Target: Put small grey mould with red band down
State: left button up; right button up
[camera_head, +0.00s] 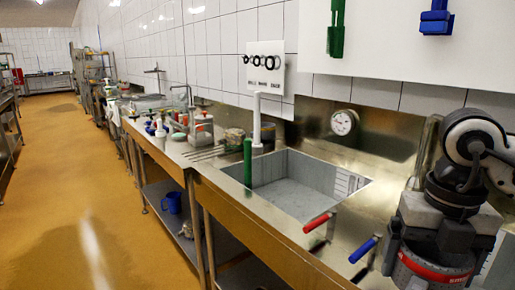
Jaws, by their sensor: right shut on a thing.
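My right gripper (442,242) is at the lower right, pointing down beside the sink. It is shut on the small grey mould with red band (428,271), which shows below the fingers and is cut by the bottom edge of the view. The fingers and wrist hide the upper part of the mould. I cannot tell whether its underside touches anything. My left gripper is not in view.
A sink basin (305,188) is set in the steel counter left of my right gripper. Red (319,222) and blue (363,249) handles stand at its front edge. Several small items crowd the counter farther left. A blue jug (171,203) stands on the lower shelf.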

aim_at(401, 279)
jog(key=shift+w+a+f+n, duration=0.25)
jog(key=shift+w+f+n, duration=0.4)
jog(key=shift+n, duration=0.45)
jog(key=n, duration=0.2)
jog(key=shift+a+f+n, duration=0.2)
jog(key=shift+n, duration=0.2)
jog(key=n, duration=0.2)
jog(key=f+n, duration=0.1)
jog(key=n, duration=0.1)
jog(key=a+f+n, duration=0.1)
jog(key=n, duration=0.1)
jog(key=shift+w+n, duration=0.15)
jog(key=shift+n, duration=0.15)
jog(key=shift+a+f+n, duration=0.15)
jog(key=shift+f+n, duration=0.05)
jog(key=shift+n, duration=0.4)
jog(key=shift+a+f+n, duration=0.1)
jog(key=shift+f+n, duration=0.1)
jog(key=shift+n, duration=0.4)
jog(key=a+f+n, duration=0.1)
jog(key=f+n, duration=0.2)
jog(key=n, duration=0.9)
jog(key=a+f+n, duration=0.2)
jog(key=f+n, duration=0.2)
jog(key=n, duration=0.9)
jog(key=shift+f, duration=0.25)
